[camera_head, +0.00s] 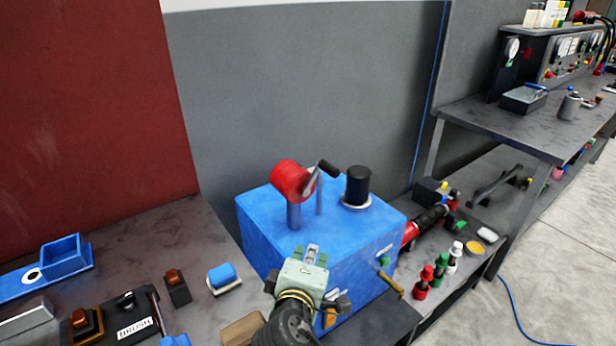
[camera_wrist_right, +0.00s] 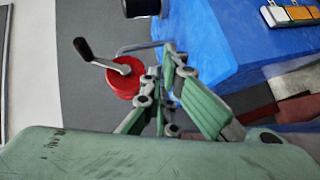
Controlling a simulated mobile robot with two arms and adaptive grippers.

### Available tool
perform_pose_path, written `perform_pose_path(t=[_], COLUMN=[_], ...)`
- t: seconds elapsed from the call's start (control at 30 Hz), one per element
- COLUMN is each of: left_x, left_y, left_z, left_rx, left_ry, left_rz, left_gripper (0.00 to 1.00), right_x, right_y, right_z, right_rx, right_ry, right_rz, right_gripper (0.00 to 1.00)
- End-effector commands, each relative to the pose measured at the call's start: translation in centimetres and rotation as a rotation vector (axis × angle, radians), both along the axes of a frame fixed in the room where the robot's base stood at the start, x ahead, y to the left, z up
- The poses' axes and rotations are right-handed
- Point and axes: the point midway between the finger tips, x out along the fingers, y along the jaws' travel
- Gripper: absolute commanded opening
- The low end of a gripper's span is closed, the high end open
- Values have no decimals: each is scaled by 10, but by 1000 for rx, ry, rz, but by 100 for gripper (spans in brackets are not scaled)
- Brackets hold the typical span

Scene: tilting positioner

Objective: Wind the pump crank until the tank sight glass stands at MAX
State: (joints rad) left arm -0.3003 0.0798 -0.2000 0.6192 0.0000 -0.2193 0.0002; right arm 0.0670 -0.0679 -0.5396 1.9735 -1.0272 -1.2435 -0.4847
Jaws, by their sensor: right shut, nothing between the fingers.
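The pump is a red drum (camera_head: 290,181) on a grey post atop the blue tank (camera_head: 320,262). Its grey crank arm leads to a black handle (camera_head: 330,168), pointing up and right. In the right wrist view the drum (camera_wrist_right: 122,84) and the black handle (camera_wrist_right: 82,48) show left of the fingers. My right gripper (camera_head: 313,252) is shut and empty, in front of the tank in the head view, apart from the handle. A framed orange-and-white panel (camera_wrist_right: 292,14) shows on the tank in the wrist view; I cannot tell whether it is the sight glass, or read a level.
A black cap (camera_head: 358,186) stands on the tank's top, right of the crank. A brass lever (camera_head: 391,285) juts from its front. Red, white and green knobbed parts (camera_head: 438,267) stand to the right. Blocks and a BRUSH box (camera_head: 131,313) lie at left.

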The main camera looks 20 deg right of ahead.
Motion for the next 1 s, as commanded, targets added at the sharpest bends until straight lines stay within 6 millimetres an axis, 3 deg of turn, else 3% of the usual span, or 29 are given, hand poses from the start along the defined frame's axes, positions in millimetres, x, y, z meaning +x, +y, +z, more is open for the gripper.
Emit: perform_pose_path(t=[0.03,0.1,0.2,0.27,0.47,0.87,1.0], left_x=[1,1,1,1,0,1,1], left_y=[0,0,0,0,0,0,0], left_z=[0,0,0,0,8,33,44], left_rx=[0,0,0,0,0,0,0], left_ry=[-1,-1,-1,0,0,0,0], left_rz=[0,0,0,0,0,0,-1], left_gripper=[39,39,39,39,39,39,39], right_x=[14,25,32,34,53,128,133], right_y=[14,28,42,45,38,1,-20], right_z=[30,62,91,100,107,109,109], right_rx=[-88,-201,-301,-332,-349,-345,-345], right_ry=[-58,-120,-177,-192,-199,-198,-196], right_rz=[22,39,49,51,51,50,51], right_gripper=[0,0,0,0,0,0,0])
